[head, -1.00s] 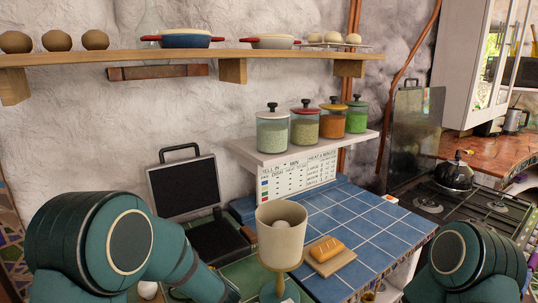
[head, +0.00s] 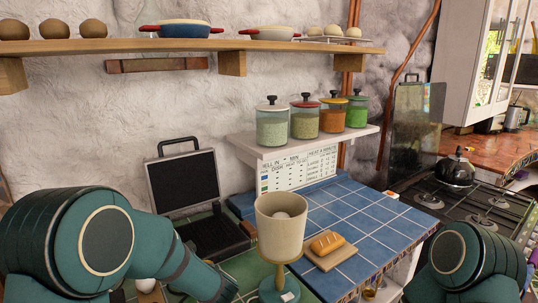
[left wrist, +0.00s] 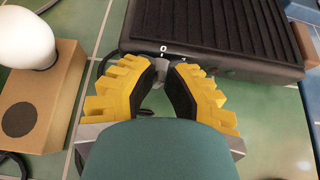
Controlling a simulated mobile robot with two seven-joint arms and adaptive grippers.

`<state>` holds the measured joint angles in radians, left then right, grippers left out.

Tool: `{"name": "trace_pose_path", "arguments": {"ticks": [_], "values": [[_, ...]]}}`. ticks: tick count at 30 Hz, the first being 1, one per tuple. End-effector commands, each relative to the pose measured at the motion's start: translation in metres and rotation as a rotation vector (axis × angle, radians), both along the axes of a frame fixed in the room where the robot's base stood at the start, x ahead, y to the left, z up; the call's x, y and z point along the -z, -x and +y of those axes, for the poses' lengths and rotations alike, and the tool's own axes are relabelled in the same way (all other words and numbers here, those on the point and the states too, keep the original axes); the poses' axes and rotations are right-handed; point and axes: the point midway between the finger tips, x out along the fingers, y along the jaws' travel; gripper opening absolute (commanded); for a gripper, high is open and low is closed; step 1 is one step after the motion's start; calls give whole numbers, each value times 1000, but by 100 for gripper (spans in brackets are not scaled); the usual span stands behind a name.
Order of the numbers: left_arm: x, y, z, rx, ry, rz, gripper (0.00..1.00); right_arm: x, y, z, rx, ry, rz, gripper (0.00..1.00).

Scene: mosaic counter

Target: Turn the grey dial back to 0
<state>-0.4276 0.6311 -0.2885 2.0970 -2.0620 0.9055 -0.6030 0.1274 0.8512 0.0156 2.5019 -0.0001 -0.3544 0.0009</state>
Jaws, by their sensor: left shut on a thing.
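The grey dial (left wrist: 158,72) is on the front edge of the black grill (left wrist: 215,40) in the left wrist view, mostly hidden between my fingers. A white 0 mark shows on the grill just above it. Which way the dial points I cannot tell. My left gripper (left wrist: 162,70), with yellow ribbed fingers and black pads, is shut on the dial. In the head view the grill stands with its lid (head: 181,182) raised; my left arm reaches down in front of it, and the left gripper and dial do not show there. My right gripper is out of view.
A wooden box (left wrist: 42,105) with a white rounded thing on it stands left of the gripper. A beige cup-shaped lamp (head: 281,228) stands right of my left arm. Bread on a board (head: 330,256) lies on blue tiles. A shelf of jars (head: 300,147) is behind.

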Motion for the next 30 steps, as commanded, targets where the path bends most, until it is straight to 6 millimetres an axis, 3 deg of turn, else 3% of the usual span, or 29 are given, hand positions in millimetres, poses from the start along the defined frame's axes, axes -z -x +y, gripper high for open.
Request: {"name": "trace_pose_path", "arguments": {"ticks": [20, 30], "values": [[-8, 2, 4, -10, -3, 2, 0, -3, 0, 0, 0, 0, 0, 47], [-7, 28, -17, -3, -1, 1, 0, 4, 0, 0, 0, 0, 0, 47]]}}
